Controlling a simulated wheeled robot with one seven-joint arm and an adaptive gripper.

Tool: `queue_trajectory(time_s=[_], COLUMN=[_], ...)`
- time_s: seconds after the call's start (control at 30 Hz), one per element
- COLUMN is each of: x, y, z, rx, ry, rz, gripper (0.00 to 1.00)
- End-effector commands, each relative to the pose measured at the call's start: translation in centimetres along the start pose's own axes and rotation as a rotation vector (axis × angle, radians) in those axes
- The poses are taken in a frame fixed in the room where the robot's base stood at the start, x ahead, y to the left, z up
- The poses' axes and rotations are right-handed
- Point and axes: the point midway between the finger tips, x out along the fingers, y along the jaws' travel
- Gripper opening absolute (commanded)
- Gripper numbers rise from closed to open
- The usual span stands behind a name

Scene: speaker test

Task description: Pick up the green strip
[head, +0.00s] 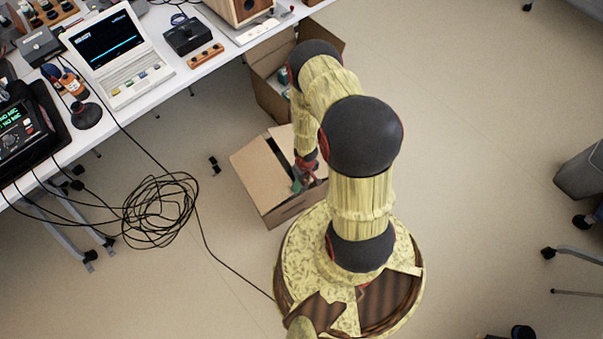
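My arm reaches down to an open cardboard box on the floor, in the middle of the head view. My gripper (303,180) is small and partly hidden by my own arm, at the opening of this box. A small green thing (297,186) shows right at the gripper's end; it may be the green strip, but it is too small to be sure. I cannot tell whether the gripper's fingers are apart or closed on it. No other clear green strip shows.
The cardboard box (258,176) has raised flaps. A second open box (267,94) stands behind it by the table. The white table (152,97) at upper left holds a laptop (115,50) and devices. Coiled black cable (160,208) lies on the floor.

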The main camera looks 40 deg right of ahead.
Motion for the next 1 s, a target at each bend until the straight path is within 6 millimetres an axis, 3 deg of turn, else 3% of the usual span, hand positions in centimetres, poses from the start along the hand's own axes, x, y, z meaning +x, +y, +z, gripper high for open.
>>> queue_trajectory(time_s=[0.47, 1.0], x=[-0.19, -0.20], y=[0.06, 0.06], z=[0.26, 0.23], rx=[0.000, 0.000], ry=[0.003, 0.003], rz=[0.000, 0.000], gripper=[0.01, 0.32])
